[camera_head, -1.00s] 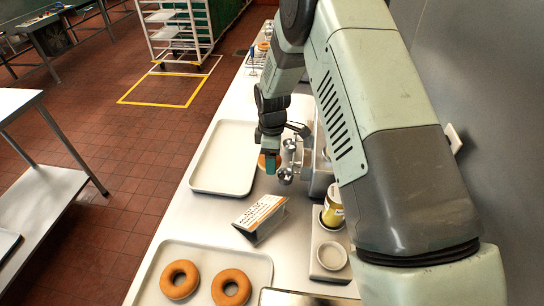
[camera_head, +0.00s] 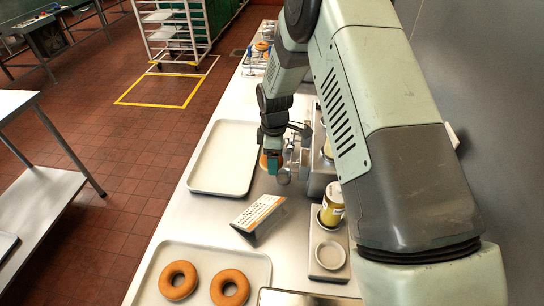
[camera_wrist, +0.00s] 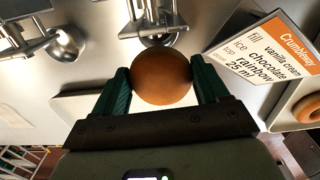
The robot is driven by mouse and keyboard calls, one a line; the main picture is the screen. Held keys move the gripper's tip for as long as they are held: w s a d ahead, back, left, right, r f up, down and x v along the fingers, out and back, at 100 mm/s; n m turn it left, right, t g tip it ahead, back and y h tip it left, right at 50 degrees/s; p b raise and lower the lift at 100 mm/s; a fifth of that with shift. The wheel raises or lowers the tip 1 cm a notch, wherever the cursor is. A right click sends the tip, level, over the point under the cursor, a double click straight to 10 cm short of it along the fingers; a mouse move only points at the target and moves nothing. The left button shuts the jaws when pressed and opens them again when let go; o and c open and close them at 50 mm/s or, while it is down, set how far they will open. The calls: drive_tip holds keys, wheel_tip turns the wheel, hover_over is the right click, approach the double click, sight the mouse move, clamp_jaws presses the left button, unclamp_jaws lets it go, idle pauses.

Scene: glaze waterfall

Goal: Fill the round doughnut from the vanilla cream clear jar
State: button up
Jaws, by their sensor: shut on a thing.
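My gripper (camera_wrist: 161,88) is shut on a round, plain brown doughnut (camera_wrist: 161,76), which sits between its two green fingers in the wrist view. In the head view, my gripper (camera_head: 272,163) holds the doughnut (camera_head: 264,161) in front of the metal dispensers. A silver nozzle (camera_wrist: 155,26) lies just beyond the doughnut's far edge in the wrist view; I cannot tell whether they touch. The dispenser body (camera_head: 318,176) is partly hidden by my arm. A pale-topped jar (camera_head: 328,148) shows there, but its label is not readable.
An order card (camera_head: 260,217) reads vanilla cream, chocolate, rainbow, 25 ml. An empty tray (camera_head: 225,160) lies left of my gripper. Two ring doughnuts (camera_head: 178,281) (camera_head: 230,288) lie on a front tray (camera_head: 205,250). A yellow-labelled container (camera_head: 332,205) stands right. Another nozzle (camera_wrist: 65,44) is at left.

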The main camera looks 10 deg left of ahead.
drive_tip(key=shift+d, duration=1.45)
drive_tip(key=shift+a, duration=0.25)
idle(1.7)
drive_tip(key=shift+a, duration=0.6)
idle(0.9)
drive_tip(key=shift+a, duration=2)
drive_tip(key=shift+a+r, duration=0.35)
drive_tip(key=shift+r, duration=0.3)
drive_tip(key=shift+a+r, duration=0.3)
drive_tip(key=shift+r, duration=0.4)
drive_tip(key=shift+a+r, duration=0.35)
drive_tip(key=shift+r, duration=0.3)
drive_tip(key=shift+a, duration=0.1)
